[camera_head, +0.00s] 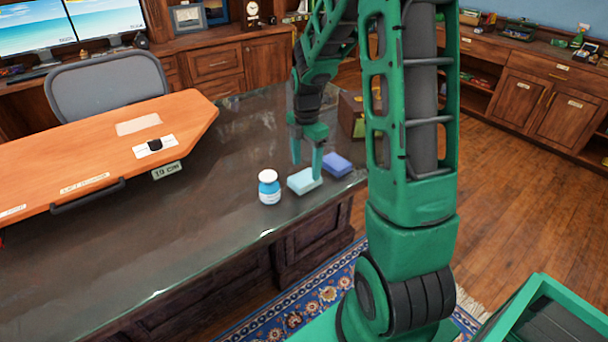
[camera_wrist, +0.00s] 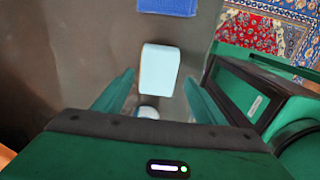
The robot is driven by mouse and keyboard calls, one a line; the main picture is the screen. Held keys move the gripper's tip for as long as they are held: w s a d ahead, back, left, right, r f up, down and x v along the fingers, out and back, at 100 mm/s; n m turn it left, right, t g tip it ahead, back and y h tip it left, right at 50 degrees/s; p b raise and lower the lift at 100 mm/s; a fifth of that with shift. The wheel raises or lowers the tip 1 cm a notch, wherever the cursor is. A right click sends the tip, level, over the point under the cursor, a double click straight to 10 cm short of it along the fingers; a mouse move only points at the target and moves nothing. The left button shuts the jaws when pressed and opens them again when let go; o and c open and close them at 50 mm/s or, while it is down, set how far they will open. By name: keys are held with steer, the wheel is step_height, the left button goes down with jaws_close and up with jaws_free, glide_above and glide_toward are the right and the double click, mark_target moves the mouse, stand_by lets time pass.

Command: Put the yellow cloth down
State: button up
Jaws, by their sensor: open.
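No yellow cloth shows in either view. My gripper (camera_head: 306,166) is open, with its fingers pointing down over the dark glossy desk. A pale blue block (camera_head: 302,181) lies on the desk right at the fingertips. In the wrist view the pale blue block (camera_wrist: 160,70) appears between and just beyond the open fingers. I cannot tell whether a finger touches it. A darker blue block (camera_head: 337,164) lies to its right, and shows at the top of the wrist view (camera_wrist: 167,6).
A long orange wooden board (camera_head: 95,155) lies on the desk (camera_head: 130,260) at left. A brown box (camera_head: 350,115) stands behind the blocks. The desk's front left is clear.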

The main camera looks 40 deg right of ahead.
mark_target(306, 177)
step_height(306, 177, up, 6)
steer(key=s+r+m, duration=0.3)
steer(key=s+m, duration=0.3)
steer(key=s, duration=0.1)
steer(key=s+r+m, duration=0.3)
steer(key=s+m, duration=0.4)
steer(key=s, duration=0.1)
steer(key=s+a+m, duration=0.3)
steer(key=s+m, duration=0.8)
steer(key=s, duration=0.2)
steer(key=shift+s+m, duration=0.25)
steer(key=shift+m, duration=0.15)
steer(key=shift+f, duration=0.1)
steer(key=shift+w+f, duration=0.25)
steer(key=shift+w, duration=0.4)
